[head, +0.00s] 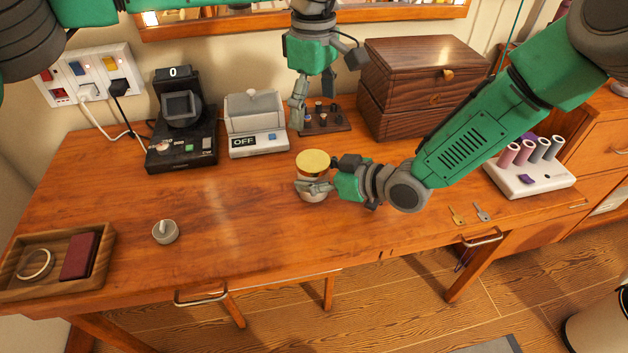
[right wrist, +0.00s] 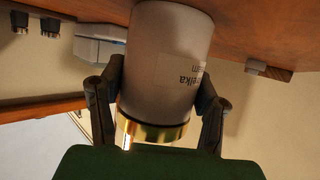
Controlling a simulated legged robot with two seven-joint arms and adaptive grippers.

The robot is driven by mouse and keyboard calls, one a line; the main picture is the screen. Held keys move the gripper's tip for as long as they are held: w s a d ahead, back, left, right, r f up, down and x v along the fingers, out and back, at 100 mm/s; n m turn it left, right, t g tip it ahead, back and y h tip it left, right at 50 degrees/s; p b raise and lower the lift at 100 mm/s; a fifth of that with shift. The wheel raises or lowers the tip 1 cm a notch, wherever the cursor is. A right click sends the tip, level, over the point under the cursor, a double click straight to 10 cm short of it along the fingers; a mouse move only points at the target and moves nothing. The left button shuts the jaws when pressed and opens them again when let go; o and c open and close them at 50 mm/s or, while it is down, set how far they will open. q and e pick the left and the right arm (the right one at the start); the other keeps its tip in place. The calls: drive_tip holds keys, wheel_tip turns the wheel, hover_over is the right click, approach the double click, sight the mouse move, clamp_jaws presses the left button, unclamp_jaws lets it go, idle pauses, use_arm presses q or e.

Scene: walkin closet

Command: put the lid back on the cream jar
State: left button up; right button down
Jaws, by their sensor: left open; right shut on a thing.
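The cream jar (head: 312,196) stands upright on the wooden desk, with a pale body and a gold lid (head: 313,162) on its top. The right wrist view shows the jar body (right wrist: 165,55) upside down with printed text, and the gold lid (right wrist: 150,131) against its end. I cannot tell whether the lid is fully seated. My right gripper (head: 315,186) is shut on the jar body, one finger on each side. My left gripper (head: 298,117) is open and empty, pointing down behind the jar, apart from the lid.
Behind stand a black device (head: 182,138), a white box (head: 255,132), a small rack (head: 326,121) and a dark wooden chest (head: 412,90). A grey knobbed piece (head: 165,232), a tray (head: 60,287) and keys (head: 457,215) lie forward.

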drive_tip(key=shift+c, duration=2.1)
unclamp_jaws()
drive_tip(key=shift+d, duration=0.1)
drive_tip(key=v, duration=1.2)
drive_tip(key=shift+f, duration=0.15)
drive_tip(key=shift+w, duration=0.1)
